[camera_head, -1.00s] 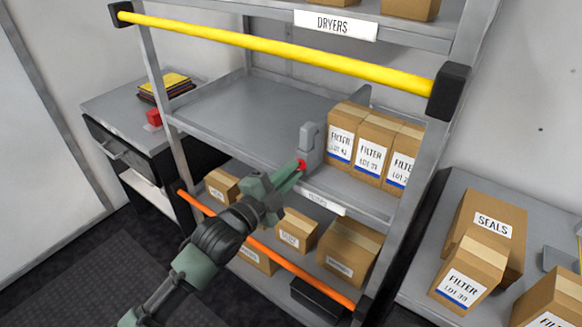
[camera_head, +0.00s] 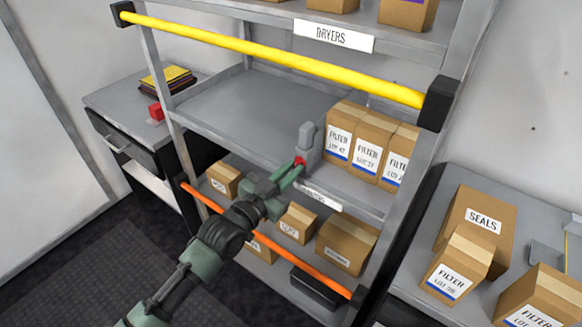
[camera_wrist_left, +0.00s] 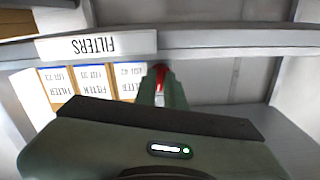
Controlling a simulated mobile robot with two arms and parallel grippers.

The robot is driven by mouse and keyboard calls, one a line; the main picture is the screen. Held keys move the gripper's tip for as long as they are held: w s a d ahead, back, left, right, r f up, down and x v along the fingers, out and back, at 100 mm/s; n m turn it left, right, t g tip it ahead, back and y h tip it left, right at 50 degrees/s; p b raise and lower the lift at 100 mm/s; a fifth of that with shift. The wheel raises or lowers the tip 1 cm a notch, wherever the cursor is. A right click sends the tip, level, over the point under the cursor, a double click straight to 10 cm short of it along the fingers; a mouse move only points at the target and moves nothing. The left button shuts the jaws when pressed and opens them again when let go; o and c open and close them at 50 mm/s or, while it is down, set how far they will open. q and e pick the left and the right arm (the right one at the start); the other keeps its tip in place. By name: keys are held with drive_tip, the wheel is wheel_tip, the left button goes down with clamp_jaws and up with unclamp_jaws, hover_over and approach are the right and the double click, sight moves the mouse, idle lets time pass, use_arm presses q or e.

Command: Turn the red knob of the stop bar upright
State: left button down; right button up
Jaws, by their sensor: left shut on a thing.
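The red knob (camera_head: 299,161) sits at the front of a grey stop bar (camera_head: 306,139) on the middle shelf, left of the filter boxes. My left gripper (camera_head: 296,166) reaches up from the lower left and is shut on the knob. In the left wrist view the red knob (camera_wrist_left: 160,76) shows between the green fingers (camera_wrist_left: 162,88), which hide part of it. I cannot make out the knob's exact angle. My right gripper is not in view.
Several filter boxes (camera_head: 367,144) stand right of the stop bar. A yellow bar (camera_head: 270,52) crosses above and an orange bar (camera_head: 270,245) below, in front of the shelves. The middle shelf (camera_head: 230,107) is bare to the left.

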use_arm(q)
drive_tip(key=shift+n, duration=1.1)
drive_tip(key=shift+f, duration=0.1)
drive_tip(key=c, duration=1.8)
unclamp_jaws()
drive_tip(key=shift+o, duration=0.2)
drive_tip(key=v, duration=0.7)
drive_tip(key=shift+s+a+b, duration=0.25)
drive_tip(key=shift+s+b, duration=0.05)
drive_tip(key=shift+b, duration=0.1)
